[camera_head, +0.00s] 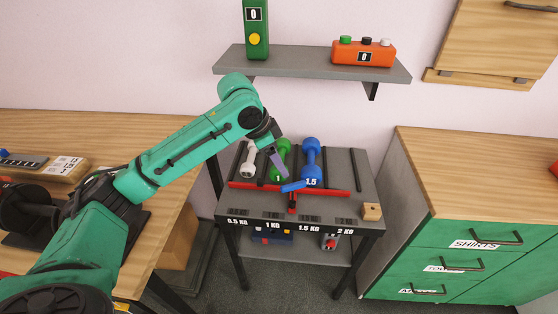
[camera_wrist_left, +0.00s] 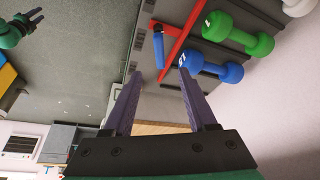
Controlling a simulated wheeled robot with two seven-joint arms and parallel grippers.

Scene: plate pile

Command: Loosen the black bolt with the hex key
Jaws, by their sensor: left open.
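My left gripper (camera_head: 282,172) reaches over the dumbbell rack in the head view. In the left wrist view its two purple fingers (camera_wrist_left: 160,76) are apart with nothing between them. A short blue rod (camera_head: 293,186), perhaps the hex key, lies at the red rail (camera_head: 335,192) just beyond the fingertips. It also shows in the left wrist view (camera_wrist_left: 159,52), with a dark end near a red tab. The black bolt cannot be made out clearly. A green arm end, likely my right gripper (camera_wrist_left: 34,20), shows small in the left wrist view; its opening is unclear.
White (camera_head: 248,158), green (camera_head: 282,160) and blue (camera_head: 311,162) dumbbells lie on the rack close to the gripper. A wooden block (camera_head: 372,211) sits at its right corner. A shelf (camera_head: 310,64) hangs above; a drawer cabinet (camera_head: 470,200) stands right, a wooden desk (camera_head: 90,130) left.

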